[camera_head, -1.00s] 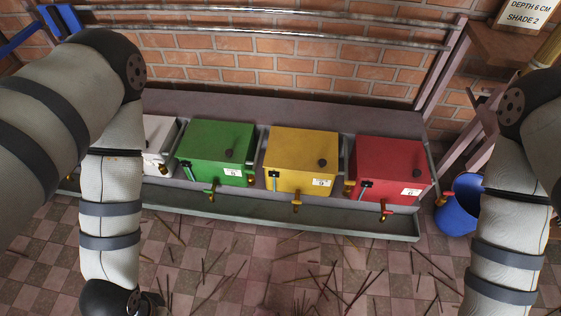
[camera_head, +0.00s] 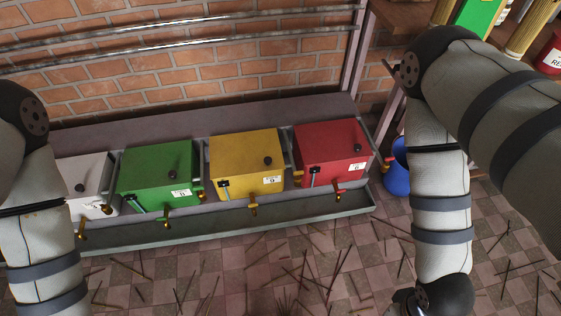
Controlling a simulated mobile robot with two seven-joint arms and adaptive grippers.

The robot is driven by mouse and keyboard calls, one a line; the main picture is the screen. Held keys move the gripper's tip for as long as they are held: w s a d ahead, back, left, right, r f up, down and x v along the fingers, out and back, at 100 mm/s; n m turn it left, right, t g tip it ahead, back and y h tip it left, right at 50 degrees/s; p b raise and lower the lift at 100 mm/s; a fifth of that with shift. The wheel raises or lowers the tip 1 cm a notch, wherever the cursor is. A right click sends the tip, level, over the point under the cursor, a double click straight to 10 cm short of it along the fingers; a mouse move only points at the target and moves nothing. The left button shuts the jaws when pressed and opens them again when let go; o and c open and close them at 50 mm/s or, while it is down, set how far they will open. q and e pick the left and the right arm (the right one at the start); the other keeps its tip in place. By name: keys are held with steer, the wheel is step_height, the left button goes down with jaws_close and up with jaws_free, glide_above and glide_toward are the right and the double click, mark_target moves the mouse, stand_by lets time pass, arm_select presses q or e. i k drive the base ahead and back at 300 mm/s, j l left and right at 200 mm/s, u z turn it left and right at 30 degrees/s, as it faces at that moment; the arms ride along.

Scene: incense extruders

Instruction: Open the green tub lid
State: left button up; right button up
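The green tub (camera_head: 158,182) stands second from the left in a row of tubs on a long grey trough. Its flat green lid (camera_head: 155,160) lies shut on top, with a round dark knob (camera_head: 173,174) on it. A white numbered label is on its front, and a brass tap (camera_head: 167,217) sticks out below. My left arm comes down at the left edge and my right arm at the right. Both stay apart from the tub, and the fingers of both grippers are outside the frame.
A white tub (camera_head: 82,180), a yellow tub (camera_head: 246,160) and a red tub (camera_head: 331,150) share the trough (camera_head: 230,231). A blue bucket (camera_head: 398,176) stands right of it. Thin sticks lie over the checkered floor. A brick wall (camera_head: 180,90) with metal rails is behind.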

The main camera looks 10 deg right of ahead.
mark_target(167, 164)
steer(key=l+z, duration=0.1)
steer(key=z, duration=1.9)
steer(key=l+u, duration=0.1)
steer(key=u, duration=2.8)
steer(key=i+l, duration=0.2)
steer(key=i, duration=0.3)
steer(key=i+l+z, duration=0.15)
steer(key=i, duration=0.35)
